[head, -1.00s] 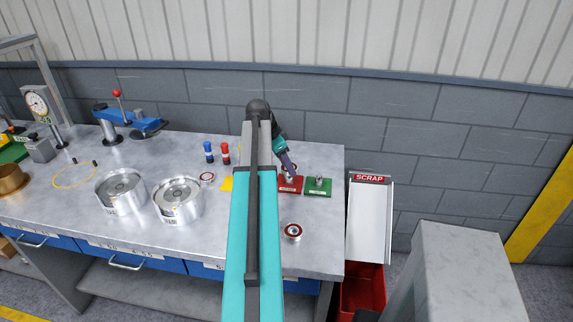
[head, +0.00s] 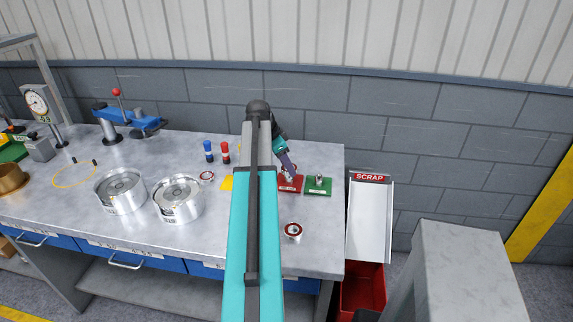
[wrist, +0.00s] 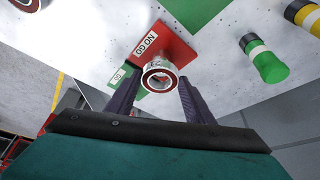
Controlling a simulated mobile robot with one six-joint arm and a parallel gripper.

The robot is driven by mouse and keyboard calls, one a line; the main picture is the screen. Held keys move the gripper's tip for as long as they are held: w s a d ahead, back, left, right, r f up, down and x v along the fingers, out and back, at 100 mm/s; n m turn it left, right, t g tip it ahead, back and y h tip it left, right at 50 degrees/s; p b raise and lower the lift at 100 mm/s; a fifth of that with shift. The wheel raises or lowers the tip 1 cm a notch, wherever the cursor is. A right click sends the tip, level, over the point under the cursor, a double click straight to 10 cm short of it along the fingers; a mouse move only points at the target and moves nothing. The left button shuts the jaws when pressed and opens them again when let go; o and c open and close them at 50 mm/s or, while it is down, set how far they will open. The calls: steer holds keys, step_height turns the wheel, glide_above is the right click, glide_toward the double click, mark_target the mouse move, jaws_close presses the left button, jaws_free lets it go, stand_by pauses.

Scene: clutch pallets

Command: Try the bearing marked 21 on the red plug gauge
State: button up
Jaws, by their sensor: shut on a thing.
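The red plug gauge has a red base lettered NO GO (wrist: 165,42); in the head view its red base (head: 290,188) lies on the bench just below my gripper (head: 289,172). In the wrist view my gripper (wrist: 159,82) is shut on a bearing (wrist: 160,76), a silver ring with a dark red face, held between both fingers.
A green gauge (head: 318,187) stands just right of the red one. Another bearing (head: 293,231) lies near the bench front, and one (head: 207,176) lies left of my arm. A scrap chute (head: 369,220) stands off the bench's right end.

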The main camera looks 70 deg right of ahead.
steer(key=shift+f, duration=0.15)
stand_by(0.5)
steer(key=o, duration=1.9)
steer(key=shift+o, duration=0.2)
step_height(320, 180, up, 9)
steer(key=p, duration=0.4)
steer(key=shift+w, duration=0.1)
stand_by(0.7)
